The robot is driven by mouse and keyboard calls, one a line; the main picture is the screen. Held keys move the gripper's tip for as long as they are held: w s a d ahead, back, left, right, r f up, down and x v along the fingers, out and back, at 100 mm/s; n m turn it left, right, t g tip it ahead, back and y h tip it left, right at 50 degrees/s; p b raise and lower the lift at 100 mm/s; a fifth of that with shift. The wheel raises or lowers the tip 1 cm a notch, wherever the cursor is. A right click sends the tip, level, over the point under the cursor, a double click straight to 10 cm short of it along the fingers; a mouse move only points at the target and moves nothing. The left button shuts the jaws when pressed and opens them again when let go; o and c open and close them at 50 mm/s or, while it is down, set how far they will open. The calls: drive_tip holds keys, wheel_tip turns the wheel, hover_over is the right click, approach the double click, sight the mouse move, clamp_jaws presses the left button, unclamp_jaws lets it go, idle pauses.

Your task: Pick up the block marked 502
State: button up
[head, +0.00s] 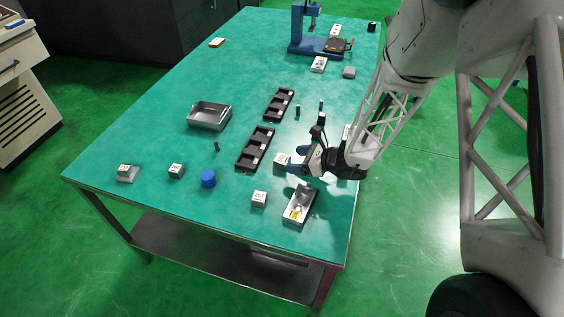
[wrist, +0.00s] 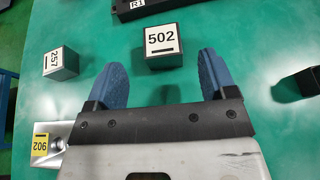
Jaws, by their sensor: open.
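The block marked 502 (wrist: 162,45) is a small dark cube with a white top label, upright on the green table in the wrist view. It shows in the head view as a small pale-topped block (head: 282,160) beside my gripper (head: 299,169). In the wrist view my gripper (wrist: 162,63) is open, with blue fingers to the left and right of the block's near side. Most of the block lies beyond the fingertips, and I see no finger touching it. The fingers' height above the table is hard to tell.
The block marked 257 (wrist: 61,63) stands left of the fingers. A metal tray with a yellow 902 tag (wrist: 41,144) is at lower left. A black rack (head: 255,148) lies behind the 502 block. A dark block (wrist: 308,81) sits at right. A blue round object (head: 208,178) stands farther left.

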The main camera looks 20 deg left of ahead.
sight(283, 159)
drive_tip(key=shift+a+f, duration=0.15)
drive_tip(key=shift+a, duration=0.25)
drive_tip(key=shift+a, duration=0.15)
drive_tip(key=shift+x, duration=2.5)
drive_tip(key=shift+w, duration=0.15)
drive_tip(key=c, duration=1.4)
